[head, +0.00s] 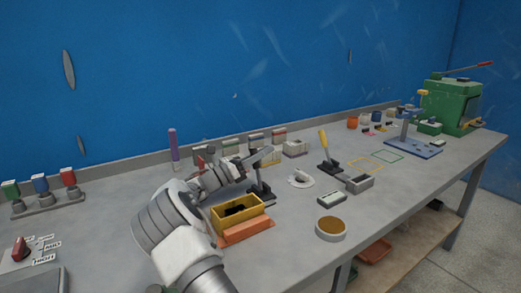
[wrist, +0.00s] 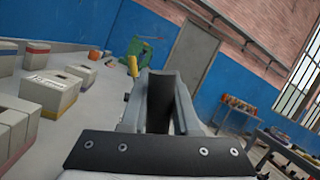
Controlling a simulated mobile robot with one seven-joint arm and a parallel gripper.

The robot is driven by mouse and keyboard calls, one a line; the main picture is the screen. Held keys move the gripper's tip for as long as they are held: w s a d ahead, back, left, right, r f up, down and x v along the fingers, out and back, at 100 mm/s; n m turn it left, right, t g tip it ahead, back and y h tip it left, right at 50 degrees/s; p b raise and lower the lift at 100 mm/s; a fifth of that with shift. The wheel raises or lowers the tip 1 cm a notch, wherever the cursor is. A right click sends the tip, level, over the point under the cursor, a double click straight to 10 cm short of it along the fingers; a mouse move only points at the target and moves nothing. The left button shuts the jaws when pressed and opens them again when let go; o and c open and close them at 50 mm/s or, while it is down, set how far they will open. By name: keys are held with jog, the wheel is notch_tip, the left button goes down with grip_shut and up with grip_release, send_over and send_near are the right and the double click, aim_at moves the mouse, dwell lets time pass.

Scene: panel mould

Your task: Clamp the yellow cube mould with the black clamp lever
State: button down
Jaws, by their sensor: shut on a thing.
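The yellow cube mould (head: 254,211) is an open yellow box with dark hollows inside, on the bench in front of my arm. An orange block (head: 247,231) lies against its front. A black clamp (head: 261,191) stands just behind the mould's right end, its lever upright. My gripper (head: 264,156) is above the clamp, shut on the lever's upper part. In the wrist view a dark piece, the black clamp lever (wrist: 160,100), fills the gap between the fingers. Whether the clamp touches the mould cannot be told.
A yellow-handled clamp (head: 323,142) stands to the right. A grey box (head: 360,184), a small meter (head: 332,199) and a round dish (head: 330,228) lie right of the mould. Several labelled blocks (head: 230,147) stand along the wall. A green press (head: 448,104) is at the far right.

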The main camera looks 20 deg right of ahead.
jog(key=s+d+m+g+y+p, duration=0.1)
jog(key=s+m+g+p, duration=0.2)
jog(key=s+m, duration=0.5)
jog(key=shift+d+f+m+g+y, duration=0.25)
jog(key=shift+f+m+g+y, duration=0.25)
jog(key=shift+m, duration=0.9)
jog(key=shift+r, duration=0.1)
jog(key=c, duration=0.7)
grip_release()
jog(key=shift+o, duration=0.2)
jog(key=a+f, duration=0.1)
jog(key=a, duration=0.4)
jog(key=w+a+f+p, duration=0.1)
jog(key=a, duration=0.5)
jog(key=a+f+p, duration=0.1)
jog(key=a, duration=0.5)
jog(key=shift+w+f, duration=0.1)
jog(key=shift+w, duration=0.25)
